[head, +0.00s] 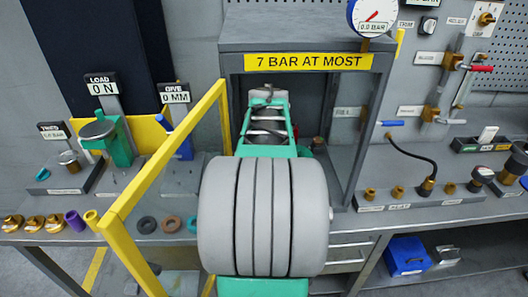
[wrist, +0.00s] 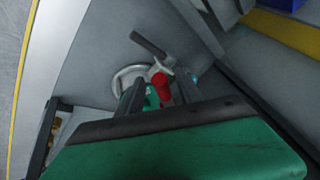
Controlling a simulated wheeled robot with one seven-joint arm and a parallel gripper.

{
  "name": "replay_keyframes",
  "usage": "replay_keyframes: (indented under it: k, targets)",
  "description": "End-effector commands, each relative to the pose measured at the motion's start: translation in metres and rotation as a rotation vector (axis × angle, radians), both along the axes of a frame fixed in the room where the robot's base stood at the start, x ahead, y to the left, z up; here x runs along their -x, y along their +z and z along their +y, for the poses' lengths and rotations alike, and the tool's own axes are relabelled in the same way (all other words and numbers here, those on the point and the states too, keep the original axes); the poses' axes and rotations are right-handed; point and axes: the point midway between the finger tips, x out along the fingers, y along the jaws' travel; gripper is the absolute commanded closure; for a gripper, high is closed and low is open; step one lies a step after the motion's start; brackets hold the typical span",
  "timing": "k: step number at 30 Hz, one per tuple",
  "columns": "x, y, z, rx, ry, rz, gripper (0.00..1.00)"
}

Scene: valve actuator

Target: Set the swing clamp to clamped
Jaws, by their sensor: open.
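In the wrist view, a fitting that looks like the swing clamp shows beyond my fingers: a dark grey bar (wrist: 150,45), a pale round base (wrist: 127,77) and a red knob or grip (wrist: 162,88). My gripper (wrist: 158,80) is open; its two dark fingers point toward this fitting, with the red part and a small green piece (wrist: 152,98) seen between them. I cannot tell whether the fingers touch it.
The cabinet carries a yellow "7 BAR AT MOST" sign (head: 308,62) and a gauge (head: 372,16) on top. A yellow frame (head: 165,150) stands left of my arm. Fittings line the right bench (head: 440,198); a blue bin (head: 407,256) sits below.

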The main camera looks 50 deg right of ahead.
Motion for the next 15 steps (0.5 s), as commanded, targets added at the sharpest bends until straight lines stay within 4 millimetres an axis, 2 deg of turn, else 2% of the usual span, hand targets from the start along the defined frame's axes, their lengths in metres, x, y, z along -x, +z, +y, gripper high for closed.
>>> replay_keyframes:
  k: [4, 15]
  targets:
    - [0.0003, 0.0007, -0.0001, 0.0, 0.0, 0.0, 0.58]
    - [-0.0012, 0.0009, 0.0015, 0.0, 0.003, 0.0, 0.88]
